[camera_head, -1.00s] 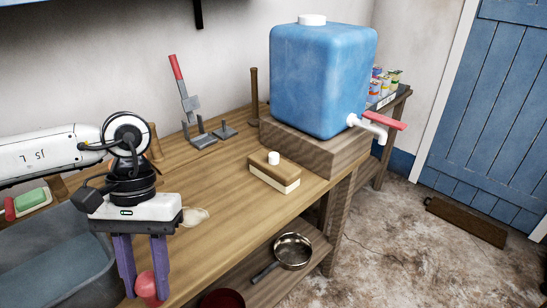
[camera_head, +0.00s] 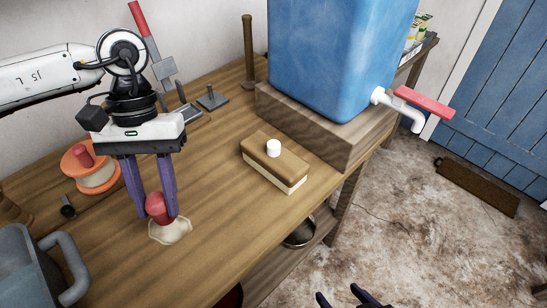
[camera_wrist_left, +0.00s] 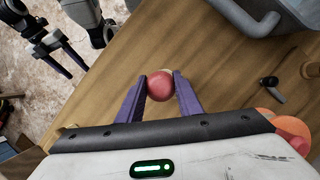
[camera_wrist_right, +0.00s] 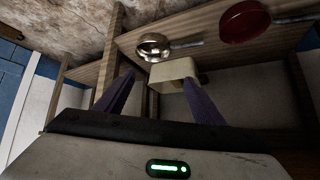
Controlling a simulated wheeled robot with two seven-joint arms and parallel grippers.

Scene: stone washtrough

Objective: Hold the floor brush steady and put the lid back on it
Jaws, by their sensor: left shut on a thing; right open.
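The brush (camera_head: 283,180) is a wooden block with a pale lower layer and a white knob (camera_head: 273,148) on top. It lies flat on the table, apart from both grippers. My left gripper (camera_head: 158,212) is shut on a red rounded thing (camera_head: 161,208), low over a beige, irregular flat patch (camera_head: 170,233); I cannot tell whether they touch. The red thing also shows between the fingers in the left wrist view (camera_wrist_left: 160,86). My right gripper (camera_head: 350,297) is open, beyond the table's front edge. No separate lid can be made out with certainty.
A blue water tank (camera_head: 330,60) with a red-handled tap stands on a wooden block (camera_head: 320,125) behind the brush. An orange and white spool (camera_head: 92,172) and a grey bin (camera_head: 25,275) are at left. A pan (camera_wrist_right: 153,46) and a red bowl (camera_wrist_right: 244,22) sit below.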

